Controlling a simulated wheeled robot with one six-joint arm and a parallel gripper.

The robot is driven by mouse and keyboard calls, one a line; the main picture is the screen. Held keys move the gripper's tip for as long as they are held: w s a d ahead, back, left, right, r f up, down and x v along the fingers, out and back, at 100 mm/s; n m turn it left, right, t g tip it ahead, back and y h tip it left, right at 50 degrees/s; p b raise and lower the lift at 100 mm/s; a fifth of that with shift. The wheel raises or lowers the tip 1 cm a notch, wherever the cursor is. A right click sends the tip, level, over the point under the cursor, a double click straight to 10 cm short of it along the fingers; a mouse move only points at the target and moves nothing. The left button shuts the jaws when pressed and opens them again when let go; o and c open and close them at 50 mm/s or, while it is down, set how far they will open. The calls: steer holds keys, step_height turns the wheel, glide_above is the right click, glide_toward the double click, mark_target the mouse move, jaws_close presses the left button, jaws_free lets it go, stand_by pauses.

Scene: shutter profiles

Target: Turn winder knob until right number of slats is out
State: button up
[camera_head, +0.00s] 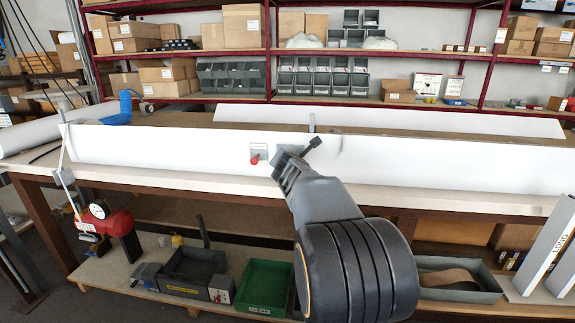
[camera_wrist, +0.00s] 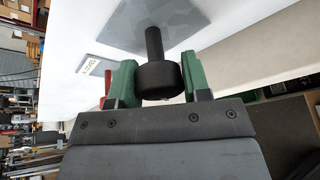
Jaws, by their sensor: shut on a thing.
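The black winder knob (camera_wrist: 160,80) sits on a dark shaft that stands out from a grey plate (camera_wrist: 172,20) on a white surface, in the wrist view. My gripper (camera_wrist: 158,74) has its green fingers on both sides of the knob and is shut on it. In the head view my gripper (camera_head: 281,163) reaches the front of a long white panel (camera_head: 160,146) on the bench and hides the knob. A red button (camera_head: 254,159) on a small grey plate is just left of my gripper. I cannot make out separate slats.
A second white panel (camera_head: 450,122) lies farther back on the bench (camera_head: 130,172). A red tool (camera_head: 103,222), a dark tray (camera_head: 190,270) and a green bin (camera_head: 264,285) stand on the lower shelf. White boxes (camera_head: 548,250) lean at the right.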

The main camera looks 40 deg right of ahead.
steer(key=o, duration=0.9)
steer(key=shift+p+v, duration=1.85)
steer(key=shift+v, duration=5)
steer(key=shift+a+r, duration=0.1)
